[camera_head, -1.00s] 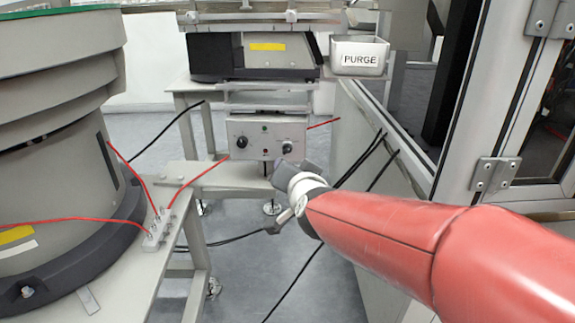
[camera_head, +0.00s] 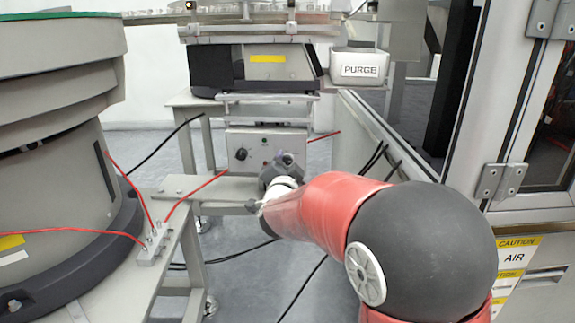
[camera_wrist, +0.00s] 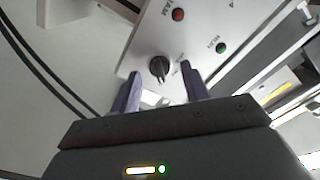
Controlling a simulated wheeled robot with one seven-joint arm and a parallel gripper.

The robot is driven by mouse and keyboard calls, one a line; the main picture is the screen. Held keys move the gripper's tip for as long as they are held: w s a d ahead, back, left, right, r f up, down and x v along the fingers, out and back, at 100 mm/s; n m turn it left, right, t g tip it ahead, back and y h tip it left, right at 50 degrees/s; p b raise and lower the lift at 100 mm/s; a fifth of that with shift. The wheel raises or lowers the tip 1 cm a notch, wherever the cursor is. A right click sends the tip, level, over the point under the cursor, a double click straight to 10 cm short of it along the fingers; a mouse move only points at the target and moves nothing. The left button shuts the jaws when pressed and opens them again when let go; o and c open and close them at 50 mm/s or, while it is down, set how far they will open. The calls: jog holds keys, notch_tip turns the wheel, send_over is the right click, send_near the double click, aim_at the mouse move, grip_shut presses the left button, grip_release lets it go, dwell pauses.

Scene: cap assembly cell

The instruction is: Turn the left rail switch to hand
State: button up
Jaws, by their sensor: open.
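A grey control box (camera_head: 235,134) under the feeder carries a black rotary knob (camera_head: 241,153) at its left. The right part of its face is hidden behind my gripper (camera_head: 283,165). In the wrist view, my gripper (camera_wrist: 160,75) is open, with one purple-grey finger on each side of a black rotary switch (camera_wrist: 159,67). The switch lies between the fingertips in the picture, and no contact shows. A red lamp (camera_wrist: 178,14) and a green lamp (camera_wrist: 221,47) sit beside it. The small lettering by the switch is too blurred to read.
A large bowl feeder (camera_head: 55,190) stands at the left. A red cable (camera_head: 195,190) runs from a terminal block (camera_head: 153,245) towards the box. A PURGE bin (camera_head: 360,68) hangs above right. A framed cabinet (camera_head: 490,130) stands close on the right.

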jog(key=shift+w, duration=0.3)
jog(key=c, duration=1)
jog(key=shift+o, duration=0.2)
